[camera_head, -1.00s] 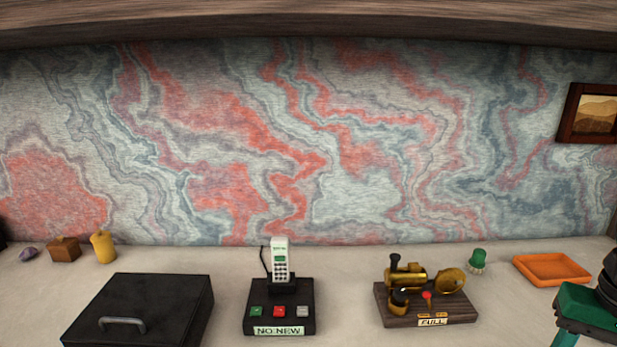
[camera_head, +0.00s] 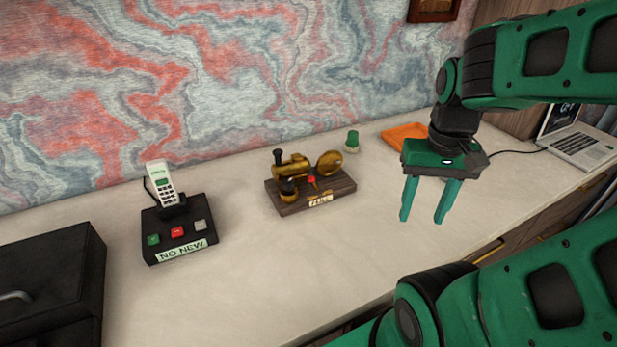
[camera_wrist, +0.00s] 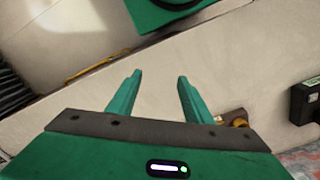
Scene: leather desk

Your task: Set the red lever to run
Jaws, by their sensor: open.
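The red lever (camera_head: 311,180) is a small red-knobbed lever on a brass machine (camera_head: 292,168) with a wooden base (camera_head: 338,188). A small plate on the base's front edge appears to read "FULL". The lever's exact setting is too small to tell. My gripper (camera_head: 422,218) is open and empty, above the desk to the right of the machine, fingers pointing down. In the wrist view my gripper (camera_wrist: 158,78) shows both fingers apart with bare desk between them. Part of the brass machine (camera_wrist: 238,119) shows there behind the right finger, mostly hidden.
A black phone box (camera_head: 180,228) with a handset and coloured buttons stands left of the machine. A black case (camera_head: 60,270) is at far left. A green-topped item (camera_head: 352,140), an orange tray (camera_head: 402,136) and a laptop (camera_head: 580,146) lie behind. The desk (camera_head: 300,255) in front is clear.

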